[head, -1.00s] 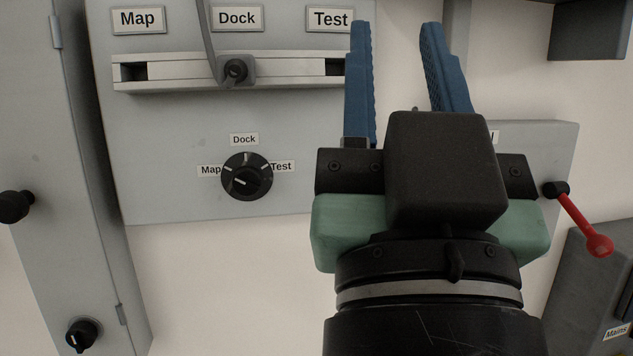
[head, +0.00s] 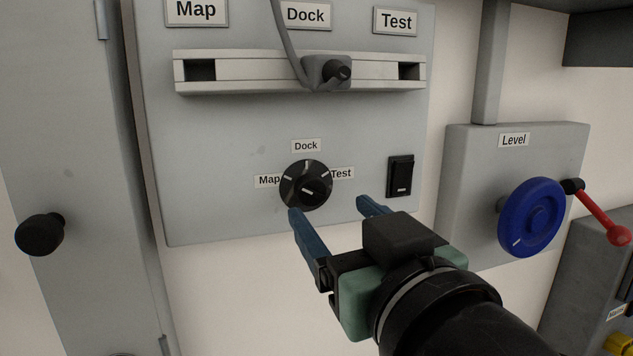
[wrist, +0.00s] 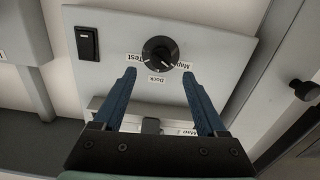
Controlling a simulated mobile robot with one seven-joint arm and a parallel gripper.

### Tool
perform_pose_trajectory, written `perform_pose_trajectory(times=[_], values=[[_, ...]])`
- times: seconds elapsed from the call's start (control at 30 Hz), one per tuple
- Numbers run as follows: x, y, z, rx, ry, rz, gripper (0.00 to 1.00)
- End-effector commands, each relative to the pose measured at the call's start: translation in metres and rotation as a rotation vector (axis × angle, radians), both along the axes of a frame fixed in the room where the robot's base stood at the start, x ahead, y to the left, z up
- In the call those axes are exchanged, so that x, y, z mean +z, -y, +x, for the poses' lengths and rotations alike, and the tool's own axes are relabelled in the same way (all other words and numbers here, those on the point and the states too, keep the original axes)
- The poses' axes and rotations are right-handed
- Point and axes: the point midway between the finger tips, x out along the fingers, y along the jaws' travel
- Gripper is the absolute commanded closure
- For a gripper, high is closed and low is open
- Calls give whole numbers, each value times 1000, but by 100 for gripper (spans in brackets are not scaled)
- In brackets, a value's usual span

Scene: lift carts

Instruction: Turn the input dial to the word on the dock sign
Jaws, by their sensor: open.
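The black input dial (head: 306,186) is on the grey wall panel, with small labels Map (head: 268,181) at left, Dock (head: 305,146) on top and Test (head: 343,173) at right. A short white mark shows on its knob; I cannot tell surely which label it points to. Above are larger signs, Map (head: 196,10), Dock (head: 306,15) and Test (head: 396,21). My gripper (head: 328,208) is open and empty, its blue fingers just below the dial in the head view. In the wrist view the dial (wrist: 160,53) appears upside down, beyond and between the fingertips, apparently untouched.
A rail (head: 240,68) carries a cabled slider (head: 327,72) under the Dock sign. A black rocker switch (head: 400,177) is right of the dial. A blue handwheel (head: 531,217) and red lever (head: 594,213) are further right. A black knob (head: 40,235) juts out at left.

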Motion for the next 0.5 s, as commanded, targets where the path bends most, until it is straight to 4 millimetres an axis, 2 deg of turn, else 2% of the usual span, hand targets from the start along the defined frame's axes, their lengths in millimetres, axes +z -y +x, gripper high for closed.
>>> perform_pose_trajectory(times=[0.03, 0.2, 0.33, 0.5], values=[[2, -5, 11, 4, -5, 1, 26], [2, -13, 39, 1, -2, -1, 26], [1, -18, 52, 1, -1, 0, 26], [0, -20, 59, 0, 0, -1, 26]])
